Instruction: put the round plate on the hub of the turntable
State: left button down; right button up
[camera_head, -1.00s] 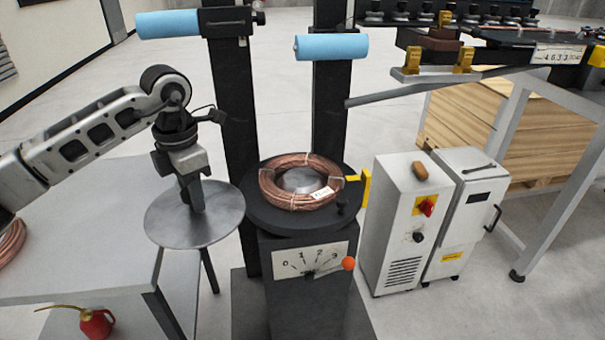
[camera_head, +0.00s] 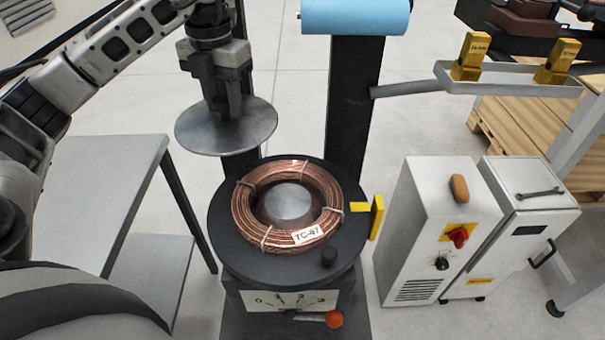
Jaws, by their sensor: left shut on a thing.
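The round plate (camera_head: 226,126) is a flat grey metal disc in the head view. My left gripper (camera_head: 224,105) is shut on it from above, near its middle, and holds it about level. The plate is in the air, up and to the left of the turntable (camera_head: 222,240), apart from it as seen here. The turntable is a black disc on a dark pedestal. A copper tube coil (camera_head: 290,238) lies on it around the silver hub (camera_head: 289,203), whose top shows bare. My right gripper is not in view.
A grey table (camera_head: 95,190) is at left. White cabinets (camera_head: 440,225) stand at right.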

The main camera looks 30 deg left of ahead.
aim_at(260, 136)
pick_arm(q)
jog(key=d+f, duration=0.1)
jog(key=d, duration=0.1)
jog(key=d+f+p, duration=0.1)
jog(key=d, duration=0.2)
jog(key=s+d+f, duration=0.1)
jog(key=d, duration=0.2)
jog(key=shift+d+p, duration=0.1)
jog(key=shift+p, duration=0.2)
jog(key=d+f, duration=0.1)
jog(key=f, duration=0.1)
jog(key=d+f, duration=0.3)
jog(key=f, duration=0.1)
jog(key=shift+w+d+p, duration=0.1)
jog(key=shift+d+p, duration=0.2)
jog(key=f, duration=0.3)
jog(key=shift+d+p, duration=0.25)
jog(key=shift+p, duration=0.15)
jog(key=shift+f, duration=0.25)
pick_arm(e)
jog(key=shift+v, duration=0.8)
pick_arm(q)
jog(key=shift+f, duration=0.1)
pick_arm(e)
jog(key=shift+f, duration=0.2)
